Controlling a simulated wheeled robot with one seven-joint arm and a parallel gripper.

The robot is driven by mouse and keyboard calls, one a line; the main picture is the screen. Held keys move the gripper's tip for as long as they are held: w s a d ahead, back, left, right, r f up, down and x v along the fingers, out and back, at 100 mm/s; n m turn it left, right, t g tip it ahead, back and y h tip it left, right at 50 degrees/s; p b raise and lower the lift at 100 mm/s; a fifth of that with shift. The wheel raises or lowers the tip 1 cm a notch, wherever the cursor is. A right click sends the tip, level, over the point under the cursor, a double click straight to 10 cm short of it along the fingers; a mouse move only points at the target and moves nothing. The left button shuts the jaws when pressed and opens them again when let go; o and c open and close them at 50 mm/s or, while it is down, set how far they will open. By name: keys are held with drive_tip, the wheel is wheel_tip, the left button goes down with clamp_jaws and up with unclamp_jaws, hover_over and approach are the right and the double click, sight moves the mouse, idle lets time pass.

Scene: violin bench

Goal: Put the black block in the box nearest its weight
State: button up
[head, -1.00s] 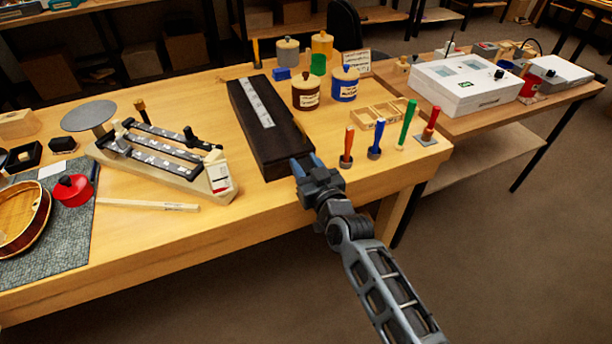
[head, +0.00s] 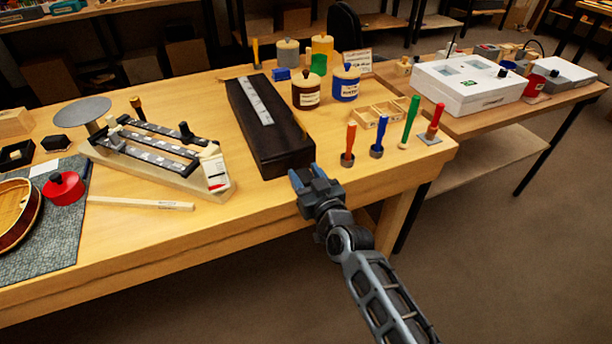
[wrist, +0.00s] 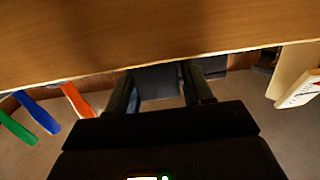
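A small dark block (head: 56,142) lies at the left of the bench, near a black open tray (head: 17,155); I cannot tell for sure that it is the black block. A long black block-like case (head: 268,125) with a pale strip on top lies mid-bench. A beam balance (head: 160,158) with a round pan stands left of it. A small wooden compartment box (head: 378,112) sits at the right; its compartments look empty.
Upright tools with red, blue and green handles (head: 409,122) stand close to the right of my gripper. Labelled jars (head: 306,90) stand behind. A wooden stick (head: 140,203) and a red pot (head: 65,188) lie left. A white machine (head: 468,85) is on the side table.

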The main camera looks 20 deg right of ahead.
drive_tip(key=shift+o, duration=1.2)
drive_tip(key=shift+r, duration=0.1)
drive_tip(key=shift+r+p, duration=0.2)
drive_tip(key=shift+p, duration=0.15)
drive_tip(key=s+p, duration=0.5)
drive_tip(key=s, duration=0.7)
drive_tip(key=shift+r, duration=0.15)
